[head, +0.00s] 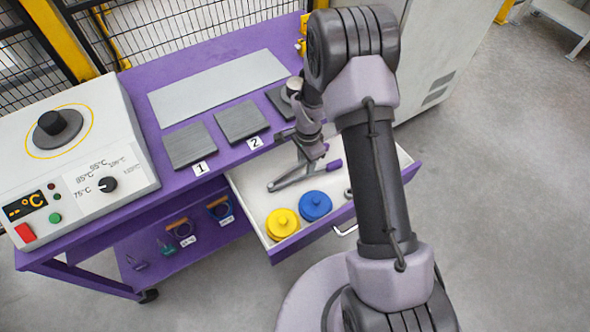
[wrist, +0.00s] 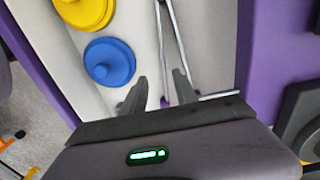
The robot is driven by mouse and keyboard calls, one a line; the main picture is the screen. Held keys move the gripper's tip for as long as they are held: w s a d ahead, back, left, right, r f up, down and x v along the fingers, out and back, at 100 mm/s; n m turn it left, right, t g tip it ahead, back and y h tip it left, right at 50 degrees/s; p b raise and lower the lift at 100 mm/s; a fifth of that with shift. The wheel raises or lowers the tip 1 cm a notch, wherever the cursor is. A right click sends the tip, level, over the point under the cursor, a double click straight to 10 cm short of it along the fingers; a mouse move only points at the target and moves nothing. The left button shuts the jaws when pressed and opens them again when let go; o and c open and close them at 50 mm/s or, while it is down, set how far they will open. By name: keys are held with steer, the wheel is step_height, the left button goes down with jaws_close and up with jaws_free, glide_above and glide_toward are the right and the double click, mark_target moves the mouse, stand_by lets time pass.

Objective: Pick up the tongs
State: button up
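The tongs (head: 290,180) lie in the open drawer, with grey metal arms and a purple handle end. In the wrist view the two thin arms of the tongs (wrist: 161,45) run down from the top edge and spread toward my gripper, with purple parts showing near the fingers. My gripper (wrist: 159,78) is open, its two dark fingers apart. It is over the tongs, and the right finger hides part of one arm. I cannot tell how high the fingers are or whether they touch.
The white drawer (head: 250,199) also holds a yellow knobbed disc (head: 283,223) and a blue one (head: 315,206), close to the tongs. The purple bench (head: 155,115) carries numbered grey plates and a heater box (head: 85,185). Open floor (head: 500,200) lies to the right.

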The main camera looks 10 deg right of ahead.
mark_target(303, 175)
steer(key=f+b, duration=0.1)
steer(key=f, duration=0.1)
steer(key=f+b, duration=0.1)
steer(key=f, duration=0.2)
steer(key=f+b, duration=0.1)
steer(key=f, duration=0.1)
steer(key=shift+w+a+f, duration=0.15)
steer(key=shift+w+a, duration=0.15)
jaws_close()
steer(key=shift+r, duration=0.2)
stand_by(0.7)
